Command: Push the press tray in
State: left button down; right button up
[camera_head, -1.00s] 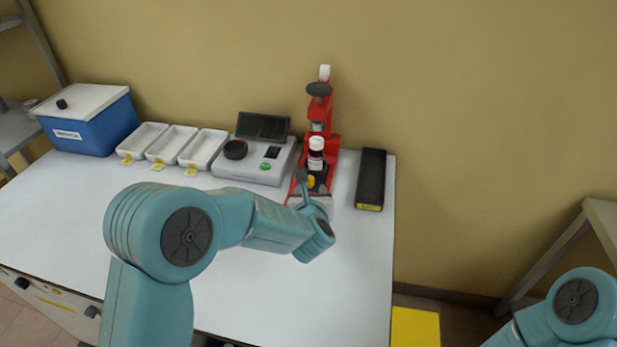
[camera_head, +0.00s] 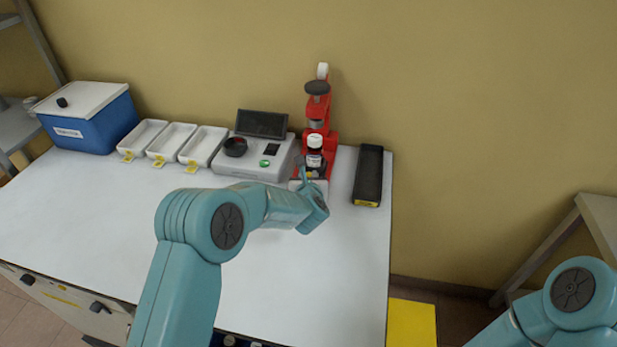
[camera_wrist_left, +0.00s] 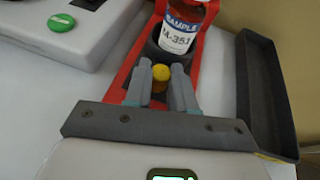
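The red press (camera_head: 320,115) stands at the back right of the table. A dark sample bottle with a white cap (camera_head: 315,143) stands upright on its tray, below the press head; its label shows in the left wrist view (camera_wrist_left: 178,35). A yellow knob (camera_wrist_left: 161,76) is at the tray's front. My left gripper (camera_wrist_left: 161,82) has one grey finger close on each side of the knob and looks shut on it. In the head view the left gripper (camera_head: 306,175) is at the front of the press. My right gripper is out of view; only part of that arm shows.
A grey instrument with a screen (camera_head: 254,158) stands left of the press, and a long black box (camera_head: 368,175) stands close on its right. White trays (camera_head: 170,143) and a blue bin (camera_head: 92,122) are farther left. The front of the table is clear.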

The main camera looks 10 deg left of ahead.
aim_at(311, 164)
pick_arm(q)
jog(key=shift+w+b, duration=0.8)
jog(key=shift+w, duration=1.05)
jog(key=shift+r, duration=0.25)
